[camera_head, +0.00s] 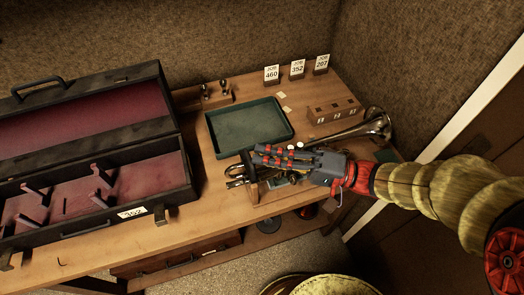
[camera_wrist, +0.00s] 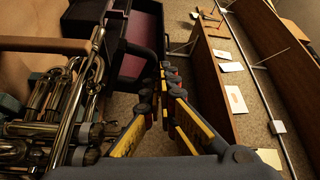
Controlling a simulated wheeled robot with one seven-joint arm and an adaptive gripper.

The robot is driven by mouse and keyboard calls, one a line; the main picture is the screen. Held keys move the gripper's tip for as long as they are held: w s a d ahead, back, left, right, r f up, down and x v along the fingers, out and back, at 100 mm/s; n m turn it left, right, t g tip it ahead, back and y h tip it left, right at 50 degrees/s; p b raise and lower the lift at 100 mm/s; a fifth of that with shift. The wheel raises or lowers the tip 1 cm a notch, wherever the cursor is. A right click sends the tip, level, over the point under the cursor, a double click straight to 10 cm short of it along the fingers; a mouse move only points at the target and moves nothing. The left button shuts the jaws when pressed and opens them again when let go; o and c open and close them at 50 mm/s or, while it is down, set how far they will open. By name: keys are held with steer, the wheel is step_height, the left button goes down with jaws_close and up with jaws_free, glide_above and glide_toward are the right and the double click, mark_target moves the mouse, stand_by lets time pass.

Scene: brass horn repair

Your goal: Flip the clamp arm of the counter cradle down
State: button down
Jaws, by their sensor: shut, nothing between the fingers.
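My gripper (camera_head: 262,155) is shut and empty, reaching left over the counter cradle area; its fingertips also show in the wrist view (camera_wrist: 168,72). A brass horn (camera_head: 376,124) lies there, its bell to the right and its valves and tubing partly hidden under my gripper. In the wrist view the horn's tubing (camera_wrist: 75,105) fills the left side. The counter cradle (camera_head: 251,188) shows as a brown wooden upright at the tubing end. In the wrist view a brown bar (camera_wrist: 45,44) runs above the tubing; I cannot tell for sure that it is the clamp arm.
A green tray (camera_head: 213,140) lies behind my gripper. An open case (camera_head: 180,180) with a red lining stands left. A wooden block with slots (camera_head: 335,109) is behind the horn. Job cards (camera_head: 297,68) stand at the back. The bench front near the case is clear.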

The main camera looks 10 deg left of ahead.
steer(key=shift+s+d+f+n+g+y+b, duration=0.25)
steer(key=shift+f+n+b, duration=0.3)
steer(key=shift+b, duration=0.5)
steer(key=shift+s+d+f+n+g+y+b, duration=0.1)
steer(key=shift+s+f+n+y+b, duration=0.3)
steer(key=shift+n+b, duration=0.45)
steer(key=shift+b, duration=0.3)
steer(key=shift+w+r, duration=0.1)
